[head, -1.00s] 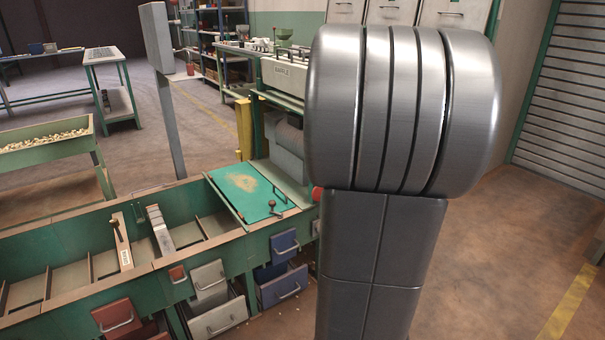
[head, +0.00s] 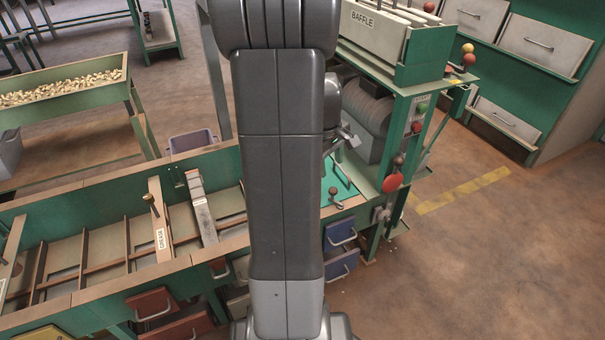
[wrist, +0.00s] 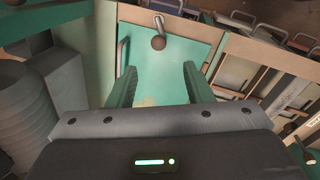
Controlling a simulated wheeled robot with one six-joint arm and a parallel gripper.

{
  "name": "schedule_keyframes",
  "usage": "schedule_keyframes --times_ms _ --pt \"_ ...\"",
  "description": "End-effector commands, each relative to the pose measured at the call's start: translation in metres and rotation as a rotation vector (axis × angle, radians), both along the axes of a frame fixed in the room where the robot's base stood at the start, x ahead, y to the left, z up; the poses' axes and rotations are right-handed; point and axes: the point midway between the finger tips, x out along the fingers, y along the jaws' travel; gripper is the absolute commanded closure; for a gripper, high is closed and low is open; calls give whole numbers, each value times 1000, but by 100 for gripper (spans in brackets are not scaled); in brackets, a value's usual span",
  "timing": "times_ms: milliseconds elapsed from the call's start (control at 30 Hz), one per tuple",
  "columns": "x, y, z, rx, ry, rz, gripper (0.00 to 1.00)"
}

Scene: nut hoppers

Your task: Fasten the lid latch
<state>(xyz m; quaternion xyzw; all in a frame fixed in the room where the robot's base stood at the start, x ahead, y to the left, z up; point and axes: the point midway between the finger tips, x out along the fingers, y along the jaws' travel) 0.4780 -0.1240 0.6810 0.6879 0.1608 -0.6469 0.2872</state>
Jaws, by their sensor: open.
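The green lid (head: 347,186) covers the end bay of the hopper row and is partly hidden behind my arm in the head view. The latch, a short lever with a brown ball knob (head: 333,191), sits at its near edge. In the wrist view the lid (wrist: 175,55) lies flat beyond my fingers, with the knob (wrist: 158,42) near its top edge and a bar handle (wrist: 122,55) at left. My gripper (wrist: 159,70) is open and empty, its fingers pointing at the lid. The knob appears between and beyond the fingertips, apart from them. Whether the latch is engaged I cannot tell.
The machine marked BAFFLE (head: 372,22) stands behind and right of the lid, with a red paddle (head: 393,182) and knobs close by. Blue drawers (head: 341,231) are below the lid. Open hopper bays with dividers (head: 160,220) run left. Floor at right is clear.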

Motion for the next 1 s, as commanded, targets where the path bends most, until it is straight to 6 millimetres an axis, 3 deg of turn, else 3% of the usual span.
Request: schedule_keyframes --times_ms 167,700,1000 --pt "4 -3 -12 -4 -3 8 54" --pt "15 -19 -116 -4 0 7 54" --pt "18 -22 -134 -3 -2 6 54"
